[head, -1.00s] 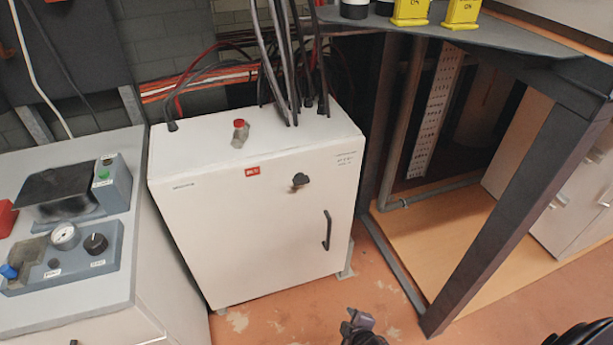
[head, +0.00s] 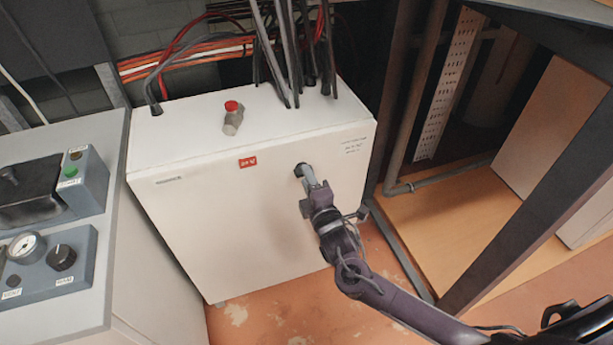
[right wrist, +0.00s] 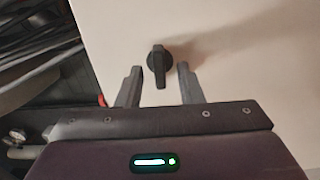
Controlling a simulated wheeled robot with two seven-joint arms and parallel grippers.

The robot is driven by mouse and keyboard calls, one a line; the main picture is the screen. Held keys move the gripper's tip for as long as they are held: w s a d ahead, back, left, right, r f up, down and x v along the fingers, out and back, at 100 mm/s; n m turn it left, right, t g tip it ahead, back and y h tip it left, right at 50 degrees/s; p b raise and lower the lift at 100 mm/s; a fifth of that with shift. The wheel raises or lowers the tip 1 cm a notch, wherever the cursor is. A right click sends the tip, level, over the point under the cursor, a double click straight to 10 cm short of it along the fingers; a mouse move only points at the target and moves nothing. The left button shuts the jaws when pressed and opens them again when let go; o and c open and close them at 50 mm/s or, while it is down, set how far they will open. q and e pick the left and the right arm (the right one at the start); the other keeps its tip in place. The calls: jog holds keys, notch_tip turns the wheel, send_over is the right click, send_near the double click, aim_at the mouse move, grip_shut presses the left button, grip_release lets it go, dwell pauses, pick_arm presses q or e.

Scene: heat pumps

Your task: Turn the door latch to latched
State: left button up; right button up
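The door latch is a small black knob (head: 299,169) on the front of the white cabinet (head: 225,215). In the right wrist view the latch (right wrist: 158,66) has a round base, and its grip points straight down in the picture. My right gripper (head: 308,178) is at the latch in the head view and partly covers it. In the right wrist view my right gripper (right wrist: 158,84) is open, with one finger on each side of the latch grip and a gap on both sides. My left gripper is not in view.
A grey control console (head: 50,265) is close on the left. A dark metal frame (head: 520,220) stands on the right. My arm covers the lower right of the door.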

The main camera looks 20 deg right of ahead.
jog(key=shift+w, duration=0.65)
grip_shut()
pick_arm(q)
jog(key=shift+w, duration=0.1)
